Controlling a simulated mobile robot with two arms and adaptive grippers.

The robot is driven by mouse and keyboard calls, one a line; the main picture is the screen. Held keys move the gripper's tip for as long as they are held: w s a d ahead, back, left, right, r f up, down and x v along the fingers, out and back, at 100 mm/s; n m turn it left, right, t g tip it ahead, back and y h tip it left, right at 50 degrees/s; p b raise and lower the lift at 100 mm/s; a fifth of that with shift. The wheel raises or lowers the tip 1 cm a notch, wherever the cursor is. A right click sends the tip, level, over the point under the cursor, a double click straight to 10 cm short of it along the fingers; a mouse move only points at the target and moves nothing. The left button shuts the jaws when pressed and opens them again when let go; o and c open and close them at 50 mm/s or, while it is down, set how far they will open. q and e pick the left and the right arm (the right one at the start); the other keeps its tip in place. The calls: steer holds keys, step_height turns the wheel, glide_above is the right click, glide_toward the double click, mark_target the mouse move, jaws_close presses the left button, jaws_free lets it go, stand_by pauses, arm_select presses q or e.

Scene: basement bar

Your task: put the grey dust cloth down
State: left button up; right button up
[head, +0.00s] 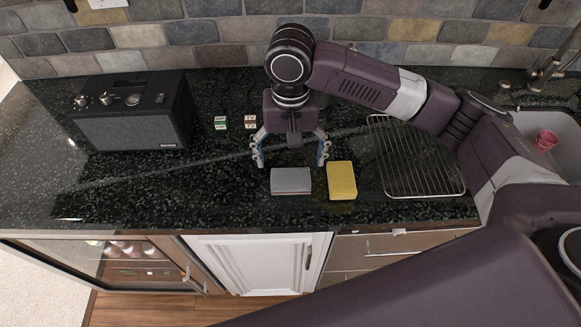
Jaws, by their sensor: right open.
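The grey dust cloth (291,179), a small folded block with a reddish lower edge, lies on the dark stone counter (150,190) near its front edge. My right gripper (289,163) is just behind the cloth in the picture, its fingers pointing down and spread wide. Nothing shows between the fingers, and the cloth looks apart from them. I cannot tell the exact height of the fingertips above the counter. My left gripper does not show.
A yellow sponge (342,180) lies just right of the cloth. A wire rack (415,160) is farther right, before the sink (555,125) holding a pink cup (545,140). The front left counter is clear.

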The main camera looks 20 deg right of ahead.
mark_target(290, 172)
step_height(290, 172, up, 8)
stand_by(0.7)
